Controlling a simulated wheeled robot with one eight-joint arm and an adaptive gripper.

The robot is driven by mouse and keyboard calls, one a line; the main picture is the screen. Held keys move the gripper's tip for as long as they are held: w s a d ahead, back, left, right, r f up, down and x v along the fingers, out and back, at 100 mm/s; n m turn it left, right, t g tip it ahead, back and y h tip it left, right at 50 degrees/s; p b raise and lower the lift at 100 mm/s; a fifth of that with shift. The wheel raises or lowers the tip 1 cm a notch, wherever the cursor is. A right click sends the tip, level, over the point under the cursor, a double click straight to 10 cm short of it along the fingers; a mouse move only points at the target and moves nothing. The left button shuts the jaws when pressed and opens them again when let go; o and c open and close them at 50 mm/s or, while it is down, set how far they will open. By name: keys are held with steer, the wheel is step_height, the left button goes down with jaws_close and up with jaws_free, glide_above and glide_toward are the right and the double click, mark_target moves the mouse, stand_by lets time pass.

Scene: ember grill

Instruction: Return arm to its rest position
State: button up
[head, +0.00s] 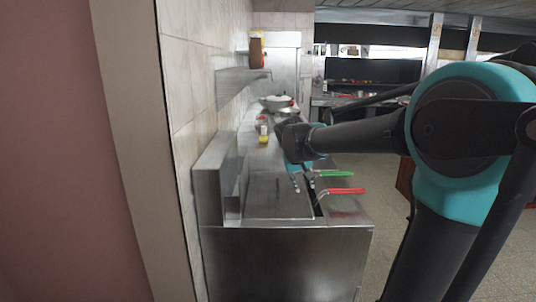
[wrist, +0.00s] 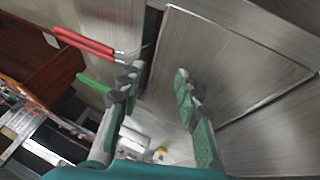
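My gripper (head: 304,182) hangs over the steel counter, near the two handles, at the end of my teal and black arm. In the wrist view my gripper (wrist: 160,88) has its two green-grey fingers spread apart with nothing between them. The steel lid or panel (wrist: 215,60) of the counter lies beyond the fingertips.
A red handle (head: 346,191) and a green handle (head: 336,174) stick out over the counter's right side. A yellow-labelled bottle (head: 263,130) and a white pot (head: 275,102) stand farther back. A tiled wall (head: 188,90) and a wall shelf (head: 240,80) border the left.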

steer(key=s+d+f+y, duration=0.1)
steer(key=s+d+f, duration=0.2)
steer(key=s+f, duration=0.7)
steer(key=s+d+f+g+y, duration=0.1)
steer(key=s+d+f+y, duration=0.1)
steer(key=s+f, duration=0.8)
steer(key=s+d, duration=0.1)
steer(key=s, duration=0.3)
steer(key=shift+d+f+m, duration=0.25)
steer(key=shift+f+m, duration=0.15)
steer(key=shift+s, duration=0.1)
